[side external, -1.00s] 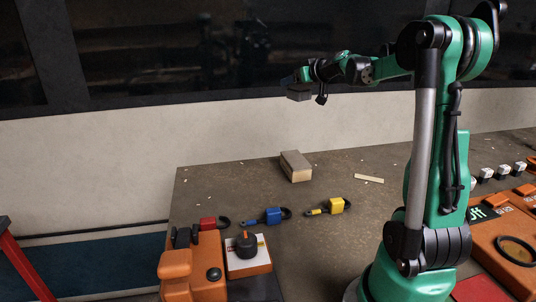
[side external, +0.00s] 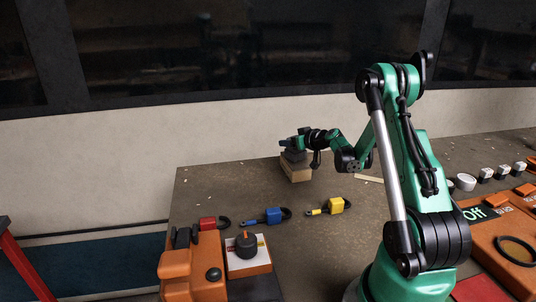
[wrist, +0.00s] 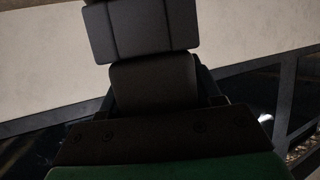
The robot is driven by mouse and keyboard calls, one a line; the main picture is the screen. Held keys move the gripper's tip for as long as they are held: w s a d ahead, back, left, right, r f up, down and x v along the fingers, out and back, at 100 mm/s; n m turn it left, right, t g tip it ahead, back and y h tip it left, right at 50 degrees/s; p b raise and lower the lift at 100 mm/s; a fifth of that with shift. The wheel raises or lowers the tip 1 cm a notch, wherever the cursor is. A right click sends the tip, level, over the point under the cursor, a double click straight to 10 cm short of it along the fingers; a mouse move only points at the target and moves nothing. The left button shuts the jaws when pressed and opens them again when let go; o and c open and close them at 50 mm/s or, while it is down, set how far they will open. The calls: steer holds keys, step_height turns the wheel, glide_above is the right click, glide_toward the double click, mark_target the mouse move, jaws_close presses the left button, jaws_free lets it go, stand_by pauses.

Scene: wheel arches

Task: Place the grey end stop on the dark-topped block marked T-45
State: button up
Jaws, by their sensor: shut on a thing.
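The grey end stop (side external: 294,156) is a small dark grey piece in my gripper (side external: 297,145), which is shut on it. A tan block (side external: 297,174) with a darker top stands on the table directly below in the side view. The end stop covers much of the block's top there, and I cannot tell whether they touch. No T-45 mark is readable. In the wrist view a dark grey piece (wrist: 140,30), apparently the end stop, shows at the top beyond a dark gripper part; the block is not seen there.
A pale strip (side external: 369,178) lies right of the block. White-topped pieces (side external: 486,175) line the right.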

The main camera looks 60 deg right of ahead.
steer(key=shift+f, duration=0.15)
steer(key=o, duration=1.3)
steer(key=shift+s, duration=0.2)
steer(key=v, duration=1.1)
steer(key=w+a+r+n+g+y, duration=0.2)
steer(key=w+a+y, duration=0.25)
steer(key=a, duration=0.65)
steer(key=s+a+g, duration=0.1)
steer(key=a, duration=0.5)
steer(key=s+a+n+g, duration=0.1)
steer(key=a, duration=0.6)
steer(key=s+a+n+g, duration=0.1)
steer(key=a, duration=0.5)
steer(key=shift+s+a+r+g+y, duration=0.2)
steer(key=shift+r+g+y, duration=0.05)
steer(key=shift+r+g, duration=0.1)
